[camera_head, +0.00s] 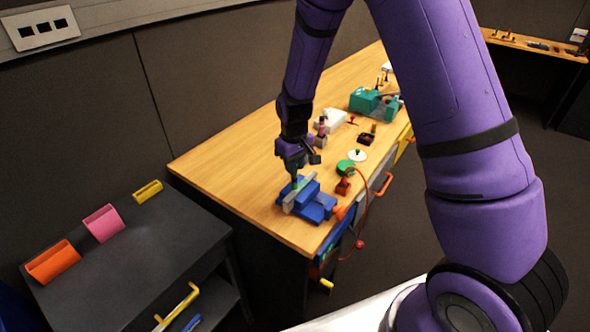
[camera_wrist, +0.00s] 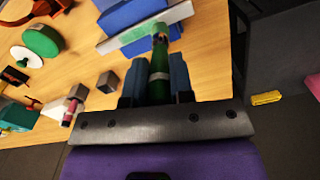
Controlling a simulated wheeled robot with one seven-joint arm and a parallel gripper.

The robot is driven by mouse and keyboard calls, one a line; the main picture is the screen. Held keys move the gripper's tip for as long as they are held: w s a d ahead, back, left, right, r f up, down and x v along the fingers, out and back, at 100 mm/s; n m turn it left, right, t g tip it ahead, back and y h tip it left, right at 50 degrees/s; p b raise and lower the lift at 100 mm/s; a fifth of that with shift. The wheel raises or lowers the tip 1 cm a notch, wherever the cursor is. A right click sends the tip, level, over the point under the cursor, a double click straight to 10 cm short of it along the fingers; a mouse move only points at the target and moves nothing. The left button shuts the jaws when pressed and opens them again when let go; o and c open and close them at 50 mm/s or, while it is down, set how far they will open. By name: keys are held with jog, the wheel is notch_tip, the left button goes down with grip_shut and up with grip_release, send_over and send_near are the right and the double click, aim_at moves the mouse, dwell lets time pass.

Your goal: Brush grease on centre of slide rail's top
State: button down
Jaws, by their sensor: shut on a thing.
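My gripper (camera_head: 297,160) is above the near end of the wooden bench. In the wrist view my gripper (camera_wrist: 158,72) is shut on a green-handled brush (camera_wrist: 159,64). In the head view the rail (camera_head: 291,205) lies across a blue vise (camera_head: 318,205), directly under my gripper. The vise (camera_wrist: 122,14) shows partly in the wrist view.
A green disc (camera_head: 345,167), a white disc (camera_head: 357,155) and a red piece (camera_head: 343,187) with a cable stand right of the vise. A teal machine (camera_head: 368,101) is farther back. A dark cabinet (camera_head: 150,240) with coloured holders stands left. The bench's left part is clear.

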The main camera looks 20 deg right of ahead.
jog(key=shift+r, duration=3.15)
